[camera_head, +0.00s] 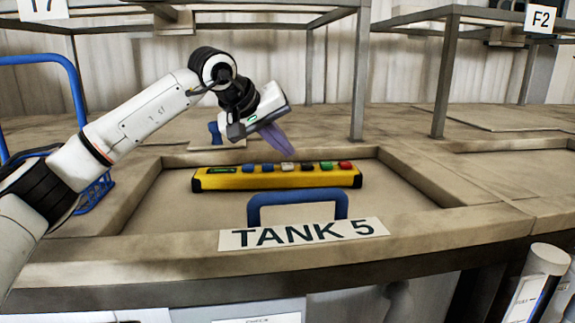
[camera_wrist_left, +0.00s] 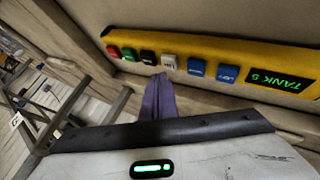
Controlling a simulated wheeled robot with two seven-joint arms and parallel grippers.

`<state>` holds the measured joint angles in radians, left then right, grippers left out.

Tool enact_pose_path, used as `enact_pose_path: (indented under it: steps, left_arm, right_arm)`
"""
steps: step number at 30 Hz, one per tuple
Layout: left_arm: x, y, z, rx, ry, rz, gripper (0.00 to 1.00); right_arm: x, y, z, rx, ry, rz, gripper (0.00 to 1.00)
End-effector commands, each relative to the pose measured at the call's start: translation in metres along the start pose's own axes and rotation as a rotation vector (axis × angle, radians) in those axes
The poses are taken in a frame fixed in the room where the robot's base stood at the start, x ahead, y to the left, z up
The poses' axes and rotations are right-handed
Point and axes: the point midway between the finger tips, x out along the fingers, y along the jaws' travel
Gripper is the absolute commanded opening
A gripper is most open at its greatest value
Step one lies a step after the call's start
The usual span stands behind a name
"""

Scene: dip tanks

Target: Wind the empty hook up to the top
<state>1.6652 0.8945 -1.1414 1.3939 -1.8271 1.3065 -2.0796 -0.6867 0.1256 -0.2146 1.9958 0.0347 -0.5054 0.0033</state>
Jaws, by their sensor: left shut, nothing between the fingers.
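A yellow control box (camera_head: 278,181) lies in the recessed top behind the TANK 5 sign. It carries a green-lit display (camera_head: 222,170) and a row of blue, pale grey, black, green and red buttons. My left gripper (camera_head: 284,146) is shut and empty, its purple fingers pointing down just behind the box's middle. In the left wrist view the closed fingertips (camera_wrist_left: 159,78) appear close below the pale button (camera_wrist_left: 168,62); I cannot tell whether they touch it. The display (camera_wrist_left: 283,82) reads TANK 5; the button labels are too small to read surely. No hook shows in either view.
A blue handle (camera_head: 297,197) stands in front of the box, above the TANK 5 sign (camera_head: 304,233). Metal frame posts (camera_head: 360,75) rise behind, to the right. A blue tube rail (camera_head: 45,60) stands at the left. The recess right of the box is clear.

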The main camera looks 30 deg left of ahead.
Motion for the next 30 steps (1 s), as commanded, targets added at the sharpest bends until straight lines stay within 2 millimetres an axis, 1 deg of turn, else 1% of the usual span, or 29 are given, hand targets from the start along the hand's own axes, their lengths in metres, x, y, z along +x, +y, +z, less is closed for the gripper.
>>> enact_pose_path:
  steps: [7,15,30]
  left_arm:
    - [0.0004,-0.0003,0.0003,0.0,0.0,0.0,0.0]
    - [0.0057,-0.0041,0.0044,0.0,0.0,0.0,0.0]
    - [0.007,-0.0051,0.0051,0.0,0.0,0.0,0.0]
  right_arm:
    - [-0.0001,-0.0002,-0.0004,0.0,0.001,0.0,0.34]
    - [0.0008,-0.0003,0.0005,0.0,0.001,-0.001,0.34]
    - [0.0014,-0.0003,0.0015,0.0,-0.001,-0.001,0.34]
